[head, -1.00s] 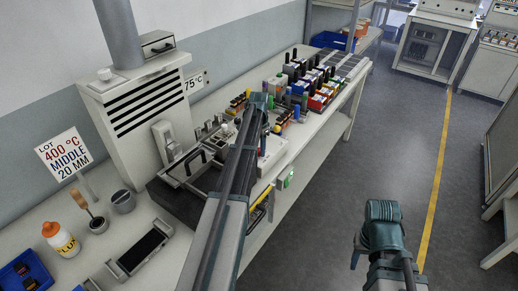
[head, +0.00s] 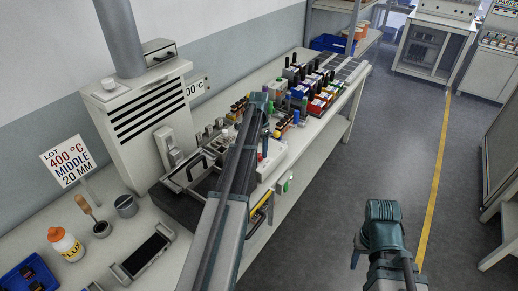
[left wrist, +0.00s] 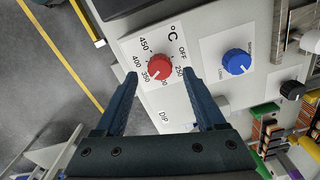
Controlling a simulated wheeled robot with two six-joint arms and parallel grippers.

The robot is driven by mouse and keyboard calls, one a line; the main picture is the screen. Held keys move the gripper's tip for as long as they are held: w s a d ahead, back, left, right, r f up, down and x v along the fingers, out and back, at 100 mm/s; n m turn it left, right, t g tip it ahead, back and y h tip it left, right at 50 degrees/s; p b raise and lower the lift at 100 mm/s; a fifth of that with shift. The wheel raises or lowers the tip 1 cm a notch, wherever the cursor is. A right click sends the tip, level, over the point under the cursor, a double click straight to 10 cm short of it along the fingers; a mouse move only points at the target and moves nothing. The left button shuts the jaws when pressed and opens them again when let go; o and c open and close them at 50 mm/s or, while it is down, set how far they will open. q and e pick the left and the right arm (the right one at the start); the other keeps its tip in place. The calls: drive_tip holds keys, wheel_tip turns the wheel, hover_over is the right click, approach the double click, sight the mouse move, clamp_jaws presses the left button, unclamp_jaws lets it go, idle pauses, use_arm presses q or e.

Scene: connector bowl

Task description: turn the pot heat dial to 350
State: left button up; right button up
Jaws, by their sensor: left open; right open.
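The red heat dial (left wrist: 159,67) sits on a white panel in the left wrist view. Its printed scale has OFF, 250, a partly covered number, 350, 400 and 450. A pale mark at the dial's lower edge lies near 350, but its exact pointing is too small to tell. My left gripper (left wrist: 158,84) is open, one finger on each side of the dial; contact is not clear.
A blue knob (left wrist: 236,62) is right of the red dial, with a black knob (left wrist: 291,90) beyond it. A sign (head: 72,160) reads 400 °C, MIDDLE, 20 MM.

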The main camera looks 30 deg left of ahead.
sight(259, 155)
use_arm(q)
wheel_tip(259, 155, up, 11)
drive_tip(key=p, duration=0.9)
drive_tip(key=shift+p, duration=0.35)
drive_tip(key=shift+f, duration=0.15)
drive_tip(key=s+d+f+b, duration=0.2)
drive_tip(key=s+d, duration=0.3)
drive_tip(key=d, duration=0.6)
drive_tip(key=s+d+f+b, duration=0.1)
drive_tip(key=s+d, duration=0.4)
drive_tip(key=d, duration=0.6)
drive_tip(key=s+d+f+y+b, duration=0.1)
drive_tip(key=s+d+f+b, duration=0.2)
drive_tip(key=s+d, duration=1.2)
drive_tip(key=shift+s+d, duration=0.15)
drive_tip(key=shift+s, duration=1.05)
drive_tip(key=shift+f, duration=0.1)
drive_tip(key=shift+c, duration=0.4)
